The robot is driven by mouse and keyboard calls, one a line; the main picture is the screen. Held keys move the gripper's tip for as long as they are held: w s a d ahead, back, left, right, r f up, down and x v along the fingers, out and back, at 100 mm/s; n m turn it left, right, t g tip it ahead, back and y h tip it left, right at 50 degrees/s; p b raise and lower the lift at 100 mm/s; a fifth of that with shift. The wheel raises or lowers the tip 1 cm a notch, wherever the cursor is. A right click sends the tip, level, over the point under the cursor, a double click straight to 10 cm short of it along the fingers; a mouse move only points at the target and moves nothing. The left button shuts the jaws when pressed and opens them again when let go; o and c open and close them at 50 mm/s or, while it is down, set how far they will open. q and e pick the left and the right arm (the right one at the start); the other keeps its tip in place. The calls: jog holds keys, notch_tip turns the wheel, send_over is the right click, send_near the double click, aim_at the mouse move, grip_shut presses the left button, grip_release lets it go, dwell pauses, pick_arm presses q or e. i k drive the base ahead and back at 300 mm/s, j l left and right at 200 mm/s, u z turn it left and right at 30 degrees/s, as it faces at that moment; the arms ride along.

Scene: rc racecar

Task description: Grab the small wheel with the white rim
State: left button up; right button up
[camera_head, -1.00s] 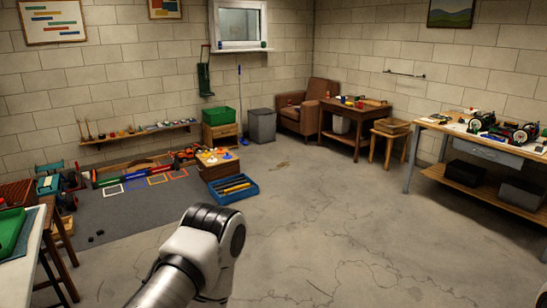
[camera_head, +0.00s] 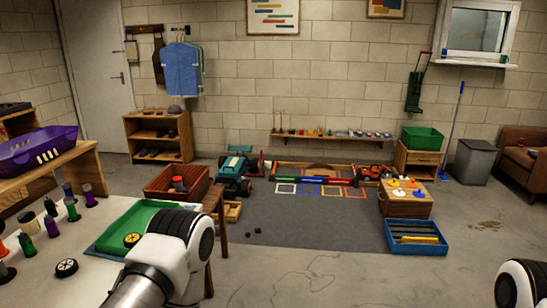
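A small black wheel with a white rim (camera_head: 66,267) lies on the white table at the lower left. A second wheel, with a yellow rim (camera_head: 131,240), lies in a green tray (camera_head: 112,236) on the same table. A white and black arm link of mine stands in front of the tray and hides its right part. Another piece of my arm shows at the lower right edge. Neither gripper's fingers are in view.
Several coloured cylinders stand on the white table (camera_head: 88,285), left of the tray. A red-brown crate (camera_head: 178,182) stands behind it. A grey mat (camera_head: 300,217) and blue bin (camera_head: 415,247) lie on the floor. The floor at front centre is clear.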

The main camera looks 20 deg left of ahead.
aim_at(67, 268)
jog(key=i+l+u, duration=0.1)
jog(key=i+u, duration=0.35)
jog(key=i+l+u, duration=0.85)
jog(key=i+j, duration=0.1)
